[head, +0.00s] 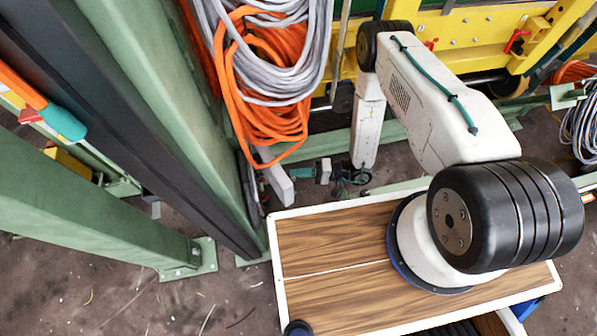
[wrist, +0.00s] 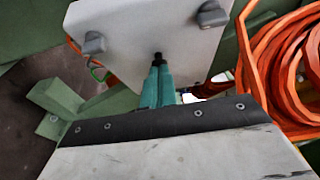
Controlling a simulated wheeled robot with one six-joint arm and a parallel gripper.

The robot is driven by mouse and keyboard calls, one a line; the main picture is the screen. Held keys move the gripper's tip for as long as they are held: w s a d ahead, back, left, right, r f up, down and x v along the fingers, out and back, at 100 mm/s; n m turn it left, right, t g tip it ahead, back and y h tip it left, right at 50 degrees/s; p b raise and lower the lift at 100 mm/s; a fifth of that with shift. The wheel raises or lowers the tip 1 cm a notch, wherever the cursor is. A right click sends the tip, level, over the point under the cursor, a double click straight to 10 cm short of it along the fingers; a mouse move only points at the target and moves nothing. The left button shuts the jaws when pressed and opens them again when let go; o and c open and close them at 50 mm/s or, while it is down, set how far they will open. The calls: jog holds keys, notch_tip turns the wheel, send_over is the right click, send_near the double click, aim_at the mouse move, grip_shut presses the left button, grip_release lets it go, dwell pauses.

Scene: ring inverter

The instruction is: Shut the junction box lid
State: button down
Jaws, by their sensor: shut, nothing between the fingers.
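A white panel with two grey latch-like lugs (wrist: 150,30) fills the top middle of the wrist view; it looks like the junction box lid. It is tilted in the picture, and its hinge and the box opening are not clear. My gripper (wrist: 158,62) has teal fingers pressed together, empty, with the dark tips in front of the panel's lower part. I cannot tell whether they touch it. In the head view a small white slab (head: 278,184) by the green post is probably the same box or lid. My gripper (head: 295,173) is just right of it.
Orange cable coils (wrist: 290,70) hang close on the right in the wrist view; they also hang above the slab in the head view (head: 262,110). A green post (head: 160,80) stands at left. A green bracket (wrist: 60,108) is at lower left.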

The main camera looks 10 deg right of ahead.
jog(key=d, duration=0.7)
jog(key=shift+s, duration=0.45)
jog(key=c, duration=1.7)
grip_release()
jog(key=shift+d, duration=0.15)
jog(key=shift+o, duration=0.5)
jog(key=shift+w+g, duration=0.1)
jog(key=shift+g, duration=0.3)
jog(key=w+a+m+g, duration=0.1)
jog(key=a+m, duration=0.7)
jog(key=m, duration=0.8)
jog(key=shift+a+m+g, duration=0.3)
jog(key=shift+a+g, duration=0.1)
jog(key=shift+r, duration=0.1)
